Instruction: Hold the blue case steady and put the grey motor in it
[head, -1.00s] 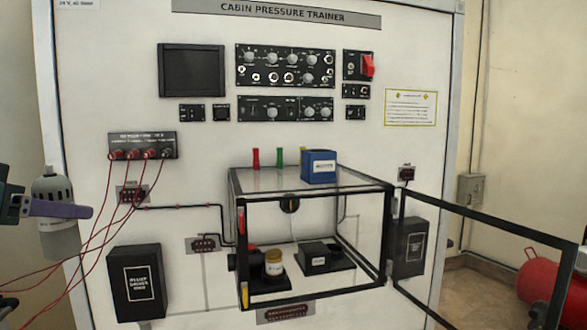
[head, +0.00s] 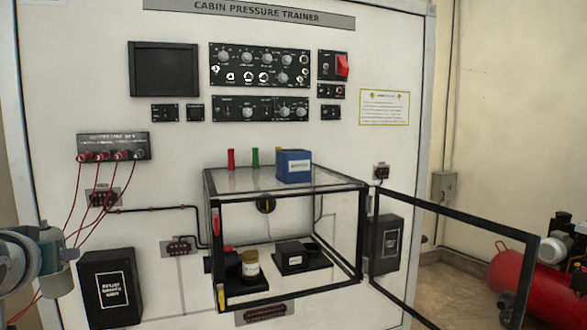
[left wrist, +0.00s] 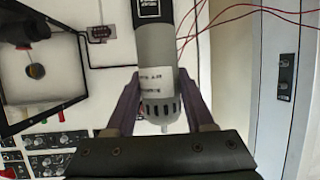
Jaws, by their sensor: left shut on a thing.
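The blue case (head: 293,166), a small box with a white label, stands on the clear top of the black-framed chamber in the head view. Nothing is holding it. The grey motor (left wrist: 155,55) is a cylinder with a white label and a slotted end. My left gripper (left wrist: 158,84) is shut on it, with a purple finger on either side. In the head view my left arm is at the left edge, well left of the case, and the motor is only partly distinguishable there. My right gripper is not in view.
The chamber (head: 212,240) has its framed door (head: 455,217) swung open to the right. Inside are a jar (head: 250,266) and a black box (head: 294,256). Red wires (head: 75,205) hang near my left arm. A red tank (head: 550,295) lies at the right.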

